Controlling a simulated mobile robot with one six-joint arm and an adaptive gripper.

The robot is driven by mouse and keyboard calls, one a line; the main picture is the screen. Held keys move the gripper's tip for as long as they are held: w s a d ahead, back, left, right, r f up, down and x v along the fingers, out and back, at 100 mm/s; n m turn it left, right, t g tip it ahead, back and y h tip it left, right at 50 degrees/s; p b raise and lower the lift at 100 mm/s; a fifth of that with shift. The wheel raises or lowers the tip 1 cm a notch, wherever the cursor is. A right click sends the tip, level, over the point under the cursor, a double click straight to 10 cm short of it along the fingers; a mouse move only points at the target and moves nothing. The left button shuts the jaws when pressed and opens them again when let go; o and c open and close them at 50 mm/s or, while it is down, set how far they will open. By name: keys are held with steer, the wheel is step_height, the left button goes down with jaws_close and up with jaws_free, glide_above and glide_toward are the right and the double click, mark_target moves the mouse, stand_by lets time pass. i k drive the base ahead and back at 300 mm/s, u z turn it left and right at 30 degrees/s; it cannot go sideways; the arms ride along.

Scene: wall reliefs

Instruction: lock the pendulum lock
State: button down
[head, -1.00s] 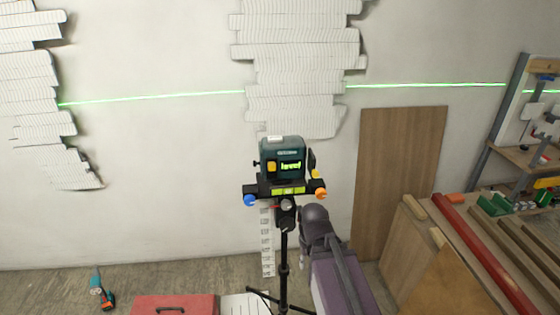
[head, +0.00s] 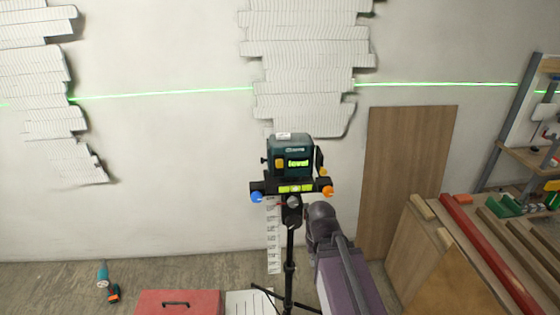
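A dark teal laser level (head: 289,155) stands on a black tripod (head: 290,245) in the middle of the head view. Its front shows a lit "level" display (head: 298,163) and a yellow button (head: 279,164). A small dark knob (head: 263,160) sticks out on its left side, and a small yellow part (head: 320,171) shows on its right side. I cannot tell which part is the pendulum lock. Below the level is a mount with a blue knob (head: 257,197) and an orange knob (head: 327,192). My arm rises just right of the tripod; my gripper is not visible.
A wooden board (head: 405,170) leans on the wall. Right is a bench with a red beam (head: 485,250). A red toolbox (head: 178,303) and a drill (head: 107,285) are on the floor.

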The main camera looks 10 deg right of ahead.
mark_target(279, 162)
steer(key=z, duration=0.65)
steer(key=k, duration=1)
steer(key=u, duration=0.55)
steer(key=i, duration=0.5)
steer(key=u, duration=0.1)
